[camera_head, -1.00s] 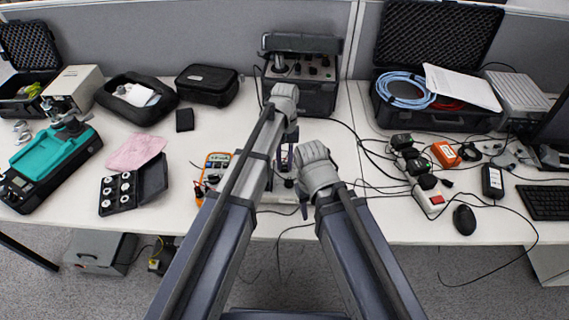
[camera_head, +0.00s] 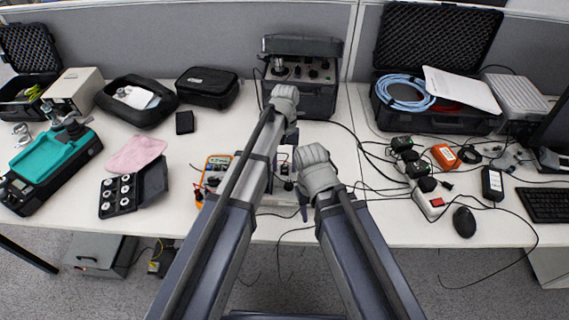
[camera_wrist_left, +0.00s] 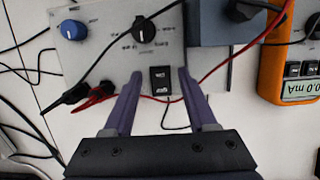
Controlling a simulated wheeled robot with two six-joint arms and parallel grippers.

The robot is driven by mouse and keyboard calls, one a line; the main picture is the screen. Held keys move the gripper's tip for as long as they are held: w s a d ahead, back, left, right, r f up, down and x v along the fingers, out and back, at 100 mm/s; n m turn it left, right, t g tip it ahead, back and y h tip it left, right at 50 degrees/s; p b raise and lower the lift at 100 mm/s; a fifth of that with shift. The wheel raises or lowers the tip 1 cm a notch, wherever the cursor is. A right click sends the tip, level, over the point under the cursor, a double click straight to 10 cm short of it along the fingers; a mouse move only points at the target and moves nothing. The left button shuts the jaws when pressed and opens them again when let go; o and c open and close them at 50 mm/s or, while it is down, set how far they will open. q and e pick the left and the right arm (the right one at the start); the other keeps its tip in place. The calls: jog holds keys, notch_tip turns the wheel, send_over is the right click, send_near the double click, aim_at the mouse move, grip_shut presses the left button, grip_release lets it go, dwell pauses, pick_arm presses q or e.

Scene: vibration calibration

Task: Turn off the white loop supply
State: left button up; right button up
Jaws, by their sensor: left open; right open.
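The white loop supply (camera_wrist_left: 110,50) is a pale flat box with a blue knob, a black knob and a black rocker switch (camera_wrist_left: 160,80). It fills the upper left of the left wrist view. In the head view, part of it (camera_head: 284,165) shows between my arms. My left gripper (camera_wrist_left: 160,74) is open, its two purple fingers on either side of the rocker switch with nothing between them but the switch. I cannot tell whether they touch the panel. My right gripper (camera_head: 305,207) is low beside the supply, mostly hidden by its own arm.
A red lead and black leads cross the supply's panel. An orange multimeter (camera_wrist_left: 285,60) lies right of it in the wrist view. A black instrument case (camera_head: 300,88) stands behind. Cables, adapters and a mouse (camera_head: 464,221) are on the right.

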aim_at(285, 166)
pick_arm(q)
jog(key=p+v, duration=0.7)
jog(key=shift+r, duration=0.35)
pick_arm(e)
notch_tip(285, 166, up, 8)
jog(key=shift+f, duration=0.25)
pick_arm(q)
jog(key=shift+f, duration=0.1)
pick_arm(e)
jog(key=shift+f, duration=0.1)
